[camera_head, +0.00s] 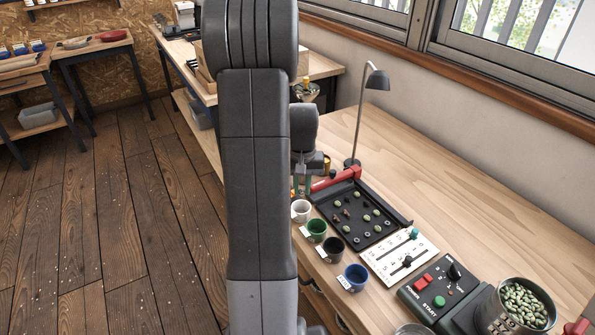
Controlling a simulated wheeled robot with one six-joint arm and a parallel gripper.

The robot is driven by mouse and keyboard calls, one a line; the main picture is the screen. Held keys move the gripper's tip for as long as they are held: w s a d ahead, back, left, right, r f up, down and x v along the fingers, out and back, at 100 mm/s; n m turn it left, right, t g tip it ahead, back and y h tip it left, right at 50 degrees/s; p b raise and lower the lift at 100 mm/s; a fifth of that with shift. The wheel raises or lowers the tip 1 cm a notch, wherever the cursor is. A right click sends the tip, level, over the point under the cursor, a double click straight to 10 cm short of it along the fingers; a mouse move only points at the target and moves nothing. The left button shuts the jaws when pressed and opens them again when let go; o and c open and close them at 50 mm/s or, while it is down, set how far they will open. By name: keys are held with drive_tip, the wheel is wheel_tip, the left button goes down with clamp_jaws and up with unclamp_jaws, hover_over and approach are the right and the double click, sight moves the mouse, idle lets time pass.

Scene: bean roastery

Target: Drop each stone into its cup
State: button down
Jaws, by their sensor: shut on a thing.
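My gripper (302,190) is above and just behind the white cup (301,211), at the left end of a row of cups along the table's front edge. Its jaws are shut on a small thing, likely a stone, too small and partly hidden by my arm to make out. To the right in the row are a green cup (316,231), a black cup (334,247) and a blue cup (355,278), each with a white label. Behind them lies a dark tray (376,238) with green beans and several small dark and grey pieces; which are stones I cannot tell.
A red handle (336,179) lies at the tray's far left edge. A desk lamp (376,82) stands behind. A white slider panel (400,257), a button box (437,293) and a metal can of green beans (515,306) stand to the right. The table's back right is clear.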

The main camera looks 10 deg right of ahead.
drive_tip(key=shift+w+f, duration=0.1)
drive_tip(key=shift+w, duration=0.35)
drive_tip(key=shift+s+f+b, duration=0.2)
drive_tip(key=shift+f+b, duration=0.35)
drive_tip(key=shift+b, duration=0.05)
drive_tip(key=shift+f+b, duration=1.4)
drive_tip(key=shift+f, duration=0.5)
drive_tip(key=c, duration=1.3)
unclamp_jaws()
drive_tip(key=shift+o, duration=0.2)
